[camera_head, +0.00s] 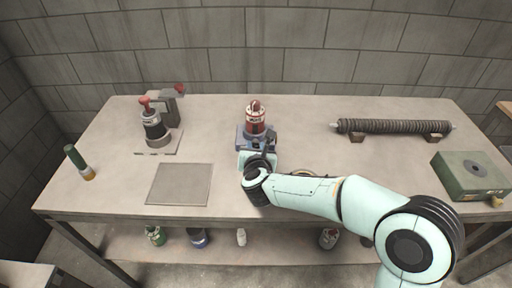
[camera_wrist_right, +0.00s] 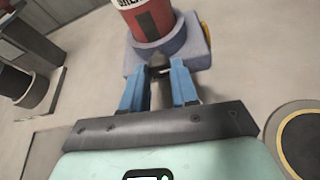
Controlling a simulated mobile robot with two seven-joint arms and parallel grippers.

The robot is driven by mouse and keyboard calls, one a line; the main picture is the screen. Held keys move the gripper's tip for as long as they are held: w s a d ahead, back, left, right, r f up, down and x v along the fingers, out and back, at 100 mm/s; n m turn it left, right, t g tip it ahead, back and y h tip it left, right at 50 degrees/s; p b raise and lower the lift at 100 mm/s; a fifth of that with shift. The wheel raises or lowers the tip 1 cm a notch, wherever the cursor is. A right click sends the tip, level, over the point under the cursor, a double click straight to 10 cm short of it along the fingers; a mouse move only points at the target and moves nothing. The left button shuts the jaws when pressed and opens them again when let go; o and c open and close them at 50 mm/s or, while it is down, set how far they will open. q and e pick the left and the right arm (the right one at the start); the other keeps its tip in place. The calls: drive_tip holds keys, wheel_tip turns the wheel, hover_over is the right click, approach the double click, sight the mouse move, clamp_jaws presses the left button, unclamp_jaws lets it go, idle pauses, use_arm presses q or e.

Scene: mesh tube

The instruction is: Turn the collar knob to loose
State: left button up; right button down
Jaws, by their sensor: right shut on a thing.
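A red cylinder (camera_head: 255,120) with a white label band stands upright in a blue-violet collar block (camera_head: 241,137) at the middle of the table. In the right wrist view the cylinder (camera_wrist_right: 152,18) rises from the collar (camera_wrist_right: 188,48), and a small dark knob (camera_wrist_right: 157,68) sticks out toward me. My right gripper (camera_head: 256,149) is in front of the collar. Its blue fingers (camera_wrist_right: 159,86) are on either side of the knob and shut on it; the exact contact is hard to see. The knob is hidden in the head view. My left gripper is out of view.
A black and red device (camera_head: 155,130) stands at left, by a flat grey plate (camera_head: 180,184) and a green bottle (camera_head: 76,160). A dark coil roller (camera_head: 393,127) and a green box (camera_head: 470,175) are at right. A round pad (camera_wrist_right: 300,138) lies right of my gripper.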

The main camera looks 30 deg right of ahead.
drive_tip(key=shift+a+n+g+h+p, duration=0.2)
drive_tip(key=shift+n+g+h+p, duration=0.25)
drive_tip(key=shift+n, duration=0.35)
drive_tip(key=shift+w+n+h+p, duration=0.1)
drive_tip(key=shift+n+h+p, duration=0.25)
drive_tip(key=shift+n, duration=0.25)
drive_tip(key=n+g+h, duration=0.1)
drive_tip(key=n+h, duration=0.1)
drive_tip(key=n, duration=0.1)
drive_tip(key=shift+a+f+p, duration=0.15)
drive_tip(key=shift+p, duration=0.15)
drive_tip(key=n+h, duration=0.1)
drive_tip(key=n, duration=0.1)
drive_tip(key=shift+w+a+f+n+h, duration=0.1)
drive_tip(key=shift+n+h, duration=0.3)
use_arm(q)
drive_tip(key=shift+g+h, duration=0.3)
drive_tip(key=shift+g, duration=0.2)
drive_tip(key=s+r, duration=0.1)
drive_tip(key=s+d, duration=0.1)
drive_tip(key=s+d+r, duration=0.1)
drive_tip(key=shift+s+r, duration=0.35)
use_arm(e)
drive_tip(key=n+h, duration=0.1)
drive_tip(key=n, duration=0.2)
drive_tip(key=shift+f+h, duration=0.1)
drive_tip(key=shift+h, duration=0.2)
drive_tip(key=shift+n, duration=0.3)
drive_tip(key=c, duration=0.9)
unclamp_jaws()
